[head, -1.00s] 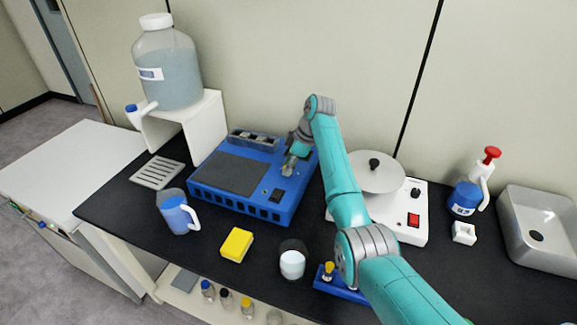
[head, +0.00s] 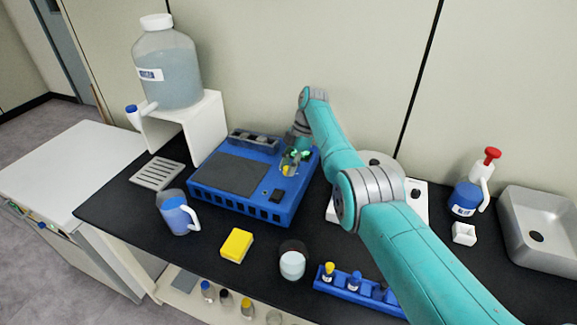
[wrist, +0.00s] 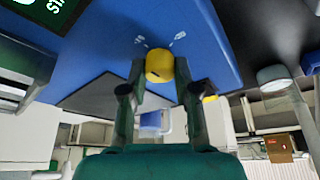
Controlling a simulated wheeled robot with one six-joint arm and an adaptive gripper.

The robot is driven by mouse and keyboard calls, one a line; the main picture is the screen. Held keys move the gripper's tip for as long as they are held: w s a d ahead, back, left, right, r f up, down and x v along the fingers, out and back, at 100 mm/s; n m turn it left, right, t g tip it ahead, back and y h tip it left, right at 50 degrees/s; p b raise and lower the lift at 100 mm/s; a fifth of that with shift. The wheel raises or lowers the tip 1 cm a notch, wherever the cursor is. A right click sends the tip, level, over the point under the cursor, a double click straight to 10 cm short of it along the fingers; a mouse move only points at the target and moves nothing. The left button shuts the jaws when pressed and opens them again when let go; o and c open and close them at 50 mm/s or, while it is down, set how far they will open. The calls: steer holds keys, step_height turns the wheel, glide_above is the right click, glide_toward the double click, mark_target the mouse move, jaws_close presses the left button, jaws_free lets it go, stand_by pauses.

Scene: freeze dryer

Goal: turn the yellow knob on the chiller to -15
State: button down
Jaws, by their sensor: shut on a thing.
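The chiller (head: 245,206) is a blue box on the black bench, with a dark flat top panel. Its yellow knob (head: 286,171) is at the right of its top in the head view. In the wrist view, the yellow knob (wrist: 160,65) sits between my two fingertips, with a small dark mark on its face. My gripper (head: 292,160) is shut on the knob, and its fingers (wrist: 160,72) flank it on both sides. White labels beside the knob are too small to read. Part of a display with green and white characters (wrist: 35,8) shows at the upper left.
A white stirrer-like device (head: 420,200) is partly behind my arm. A blue vial rack (head: 345,290), a glass (head: 292,262), a yellow sponge (head: 236,245) and a blue-filled jug (head: 174,212) stand in front. A large bottle on a white stand (head: 212,110) is at left.

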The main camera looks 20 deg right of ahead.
stand_by(0.5)
steer(key=c, duration=0.8)
jaws_free()
steer(key=shift+c, duration=0.2)
steer(key=shift+r, duration=0.1)
step_height(320, 180, up, 10)
